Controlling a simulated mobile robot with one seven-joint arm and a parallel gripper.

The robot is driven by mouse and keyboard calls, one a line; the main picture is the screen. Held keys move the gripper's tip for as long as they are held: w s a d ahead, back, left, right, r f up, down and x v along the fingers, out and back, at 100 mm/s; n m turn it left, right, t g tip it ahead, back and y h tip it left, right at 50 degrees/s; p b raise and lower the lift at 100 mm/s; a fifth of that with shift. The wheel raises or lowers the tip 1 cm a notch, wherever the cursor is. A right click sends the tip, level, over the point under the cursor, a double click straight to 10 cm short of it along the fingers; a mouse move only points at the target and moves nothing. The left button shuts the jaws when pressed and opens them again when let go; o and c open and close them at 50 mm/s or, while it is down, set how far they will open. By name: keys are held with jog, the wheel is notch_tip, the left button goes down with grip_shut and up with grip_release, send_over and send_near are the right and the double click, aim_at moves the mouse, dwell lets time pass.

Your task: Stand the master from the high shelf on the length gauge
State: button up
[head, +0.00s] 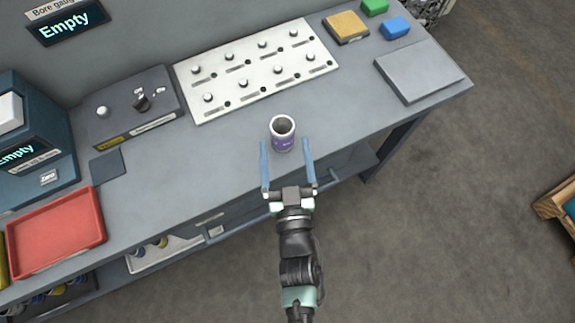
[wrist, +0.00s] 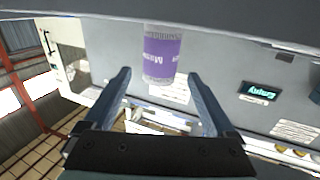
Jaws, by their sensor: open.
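The master (head: 283,143) is a grey cylinder with a purple band and an open top. It appears upright on the grey bench near its front edge. In the wrist view its purple label (wrist: 161,56) reads "Master". My gripper (head: 285,146) is open, its blue fingers pointing at the master with one tip to each side and visible gaps. The wrist view also shows my open gripper (wrist: 158,74) with nothing clamped. A blue instrument (head: 35,150) with an "Empty" display and a Zero button stands at the left; whether it is the length gauge I cannot tell.
A white plate with several knobs (head: 255,68) lies behind the master. A dark control box (head: 125,105) and a red tray (head: 55,230) are at left. A grey plate (head: 420,72) is at right. The bench (head: 225,140) beside the master is clear. A lower shelf sits underneath.

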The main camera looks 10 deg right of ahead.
jog(key=s, duration=0.4)
jog(key=w+d+r+t+h, duration=0.1)
jog(key=w+r, duration=0.3)
jog(key=r, duration=0.5)
jog(key=w+r+t, duration=0.2)
jog(key=w+r, duration=0.3)
jog(key=r, duration=0.4)
jog(key=w+d+r+t+h, duration=0.1)
jog(key=w+r, duration=0.3)
jog(key=r, duration=0.5)
jog(key=s+a+r+t+y, duration=0.1)
jog(key=s+a+r, duration=0.1)
jog(key=r, duration=0.9)
jog(key=s+a+r+t, duration=0.1)
jog(key=s+r, duration=0.3)
jog(key=r, duration=0.7)
jog(key=s+a+r+t+y, duration=0.1)
jog(key=s+a+r+t, duration=0.1)
jog(key=r, duration=0.9)
jog(key=shift+s+a+r+t+y, duration=0.25)
jog(key=shift+s+a+t+y, duration=0.1)
jog(key=shift+s+t, duration=0.45)
jog(key=shift+r, duration=0.2)
